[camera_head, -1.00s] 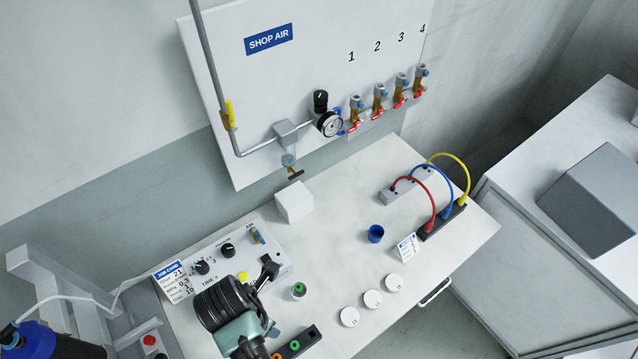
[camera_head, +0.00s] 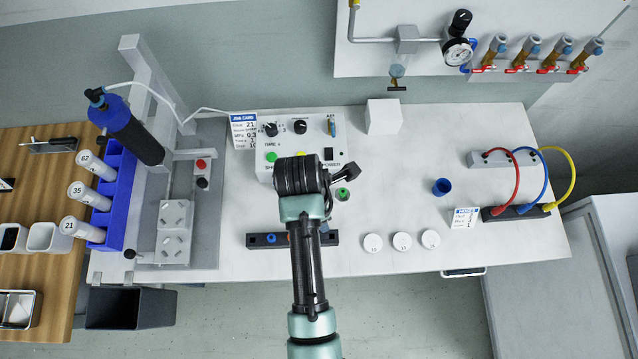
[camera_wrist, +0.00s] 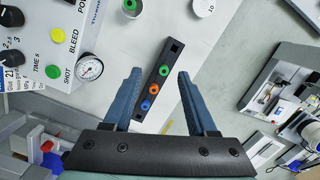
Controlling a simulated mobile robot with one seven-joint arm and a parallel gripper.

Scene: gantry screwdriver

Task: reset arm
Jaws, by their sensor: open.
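My arm reaches up from the bottom of the head view over the white bench (camera_head: 370,200). My gripper shows in the wrist view (camera_wrist: 155,85), with its two blue-grey fingers spread apart and nothing between them. In the head view the wrist hides the fingers. In the wrist view a black rack (camera_wrist: 158,84) with green, orange and blue rings lies beyond and between the fingers; it also shows partly behind my arm in the head view (camera_head: 262,240). The white dispenser box (camera_head: 275,140), with knobs and coloured buttons, stands just behind my wrist.
A dispensing stand (camera_head: 175,225) with a dark syringe barrel (camera_head: 135,135) is at left, beside a blue rack (camera_head: 120,195). At right are a blue cup (camera_head: 441,187), several white discs (camera_head: 401,242) and red, blue and yellow cables (camera_head: 545,180). The bench's middle right is mostly clear.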

